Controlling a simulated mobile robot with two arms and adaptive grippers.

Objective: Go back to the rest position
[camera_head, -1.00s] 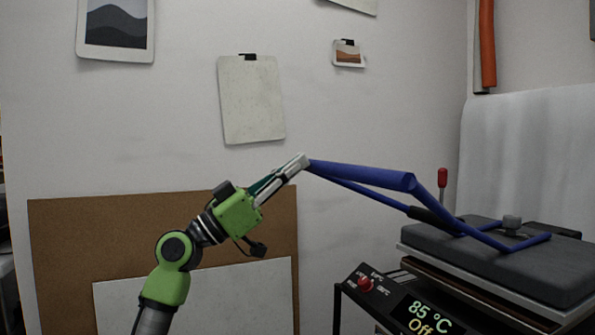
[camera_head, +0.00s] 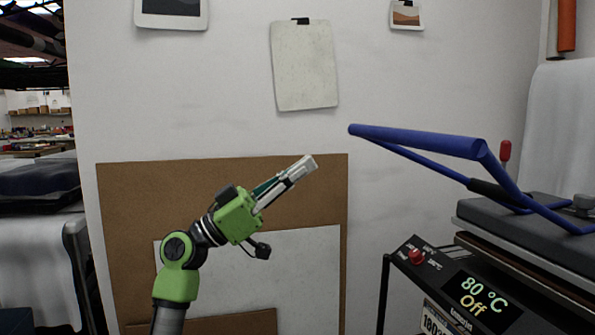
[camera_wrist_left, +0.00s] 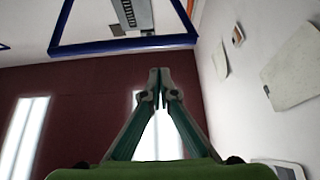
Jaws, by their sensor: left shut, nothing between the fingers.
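My left gripper (camera_head: 308,164) is green with pale fingertips and is raised in front of the wall, pointing up and right. Its fingers are shut with nothing between them. In the left wrist view the fingertips (camera_wrist_left: 159,80) meet in front of a dark red ceiling. The blue handle (camera_head: 420,140) of the heat press is to the right of the gripper and apart from it. The handle also shows at the top of the left wrist view (camera_wrist_left: 125,47). My right gripper is in neither view.
The heat press (camera_head: 535,236) stands at the right; its display (camera_head: 478,295) reads 80 °C and Off. A brown board (camera_head: 130,215) leans on the wall behind my arm. A dark padded machine (camera_head: 38,178) stands at the far left. The space between gripper and handle is free.

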